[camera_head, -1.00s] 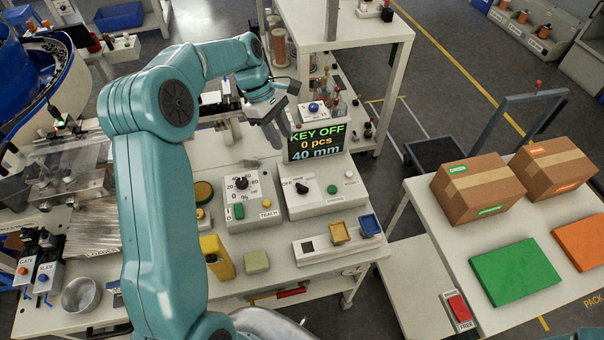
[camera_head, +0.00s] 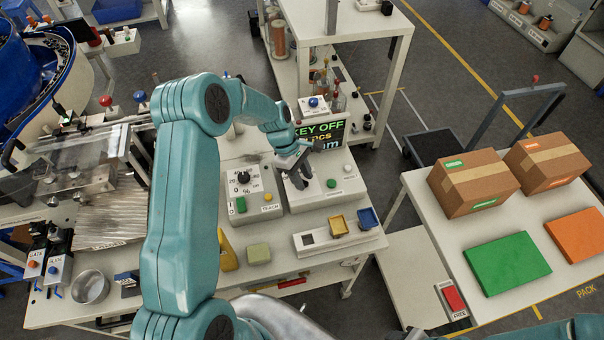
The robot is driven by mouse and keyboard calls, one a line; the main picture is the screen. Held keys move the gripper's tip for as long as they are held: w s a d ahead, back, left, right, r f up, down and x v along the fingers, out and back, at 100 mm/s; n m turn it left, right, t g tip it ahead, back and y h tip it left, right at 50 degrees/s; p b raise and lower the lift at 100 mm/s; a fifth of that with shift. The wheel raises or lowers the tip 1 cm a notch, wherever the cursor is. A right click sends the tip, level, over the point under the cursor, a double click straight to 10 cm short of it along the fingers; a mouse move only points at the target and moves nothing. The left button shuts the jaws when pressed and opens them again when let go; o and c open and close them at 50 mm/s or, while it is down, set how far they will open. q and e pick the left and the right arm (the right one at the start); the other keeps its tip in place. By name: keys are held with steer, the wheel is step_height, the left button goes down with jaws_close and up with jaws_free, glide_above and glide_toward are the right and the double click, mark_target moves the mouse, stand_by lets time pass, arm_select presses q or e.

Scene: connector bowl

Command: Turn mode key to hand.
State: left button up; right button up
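The mode key is a black knob on the light grey key box (camera_head: 330,200). My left gripper (camera_head: 297,182) is right over the knob and covers it, along with the OFF mark beside it. Its dark fingers point down at the box top. I cannot tell whether they touch the knob or how far apart they are. The display (camera_head: 330,130) behind reads KEY OFF, and my gripper and wrist partly cover its lower lines. My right gripper is out of view.
A dial box (camera_head: 252,208) marked TEACH stands just left of the key box. A green button (camera_head: 331,183) and a white button (camera_head: 347,168) sit on the key box.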

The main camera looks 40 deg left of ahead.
arm_select(q)
steer(key=shift+s+a, duration=0.1)
steer(key=shift+s, duration=0.1)
steer(key=shift+c, duration=0.6)
steer(key=shift+w, duration=0.1)
jaws_close()
steer(key=shift+f+m+g+b, duration=0.2)
steer(key=shift+m+g+b, duration=0.1)
steer(key=shift+m+b, duration=0.35)
steer(key=shift+m+g+b, duration=0.5)
steer(key=shift+m+b, duration=0.4)
steer(key=shift+m, duration=0.25)
steer(key=shift+w+m+g+b, duration=0.1)
steer(key=shift+m+g+b, duration=0.4)
steer(key=shift+m, duration=0.7)
steer(key=shift+r+m+g+y+b, duration=0.1)
steer(key=shift+m+g+y+b, duration=0.4)
steer(key=shift+m, duration=0.8)
